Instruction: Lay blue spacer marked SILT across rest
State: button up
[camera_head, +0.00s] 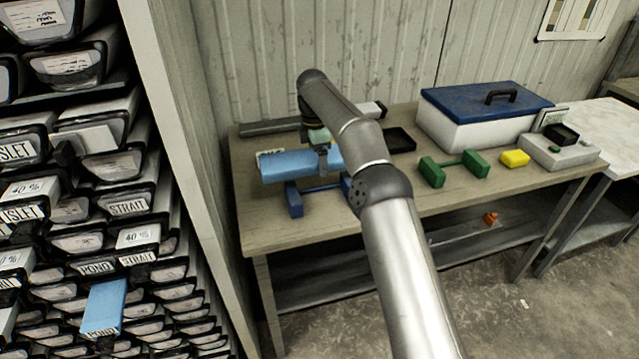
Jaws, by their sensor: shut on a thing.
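A light blue spacer (288,166) is held by my gripper (322,154) over the left part of the wooden table. It lies roughly level; the small white label by its left end is too small to read. A dark blue rest (294,200), two blocks joined by a thin bar, stands directly below it. The spacer runs across above the rest; I cannot tell whether they touch. My arm hides the spacer's right end and part of the rest's right block. My gripper is shut on the spacer, its fingers partly hidden by the arm.
A green rest (455,168), yellow block (515,158), black tray (399,140) and white box with blue lid (486,102) stand farther right. A shelf of labelled trays fills the left, with a blue piece marked POND (104,306) sticking out. The table's front left is clear.

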aim_at(316, 154)
notch_tip(316, 154, down, 6)
dwell(0.4)
jog(key=shift+f, duration=0.3)
jog(key=o, duration=1.1)
jog(key=r+p, duration=0.1)
jog(key=r, duration=0.3)
jog(key=r+p, duration=0.1)
jog(key=r, duration=0.3)
jog(key=r+p, duration=0.1)
jog(key=r, duration=0.3)
jog(key=shift+s+a+r, duration=0.1)
jog(key=shift+a+r, duration=0.2)
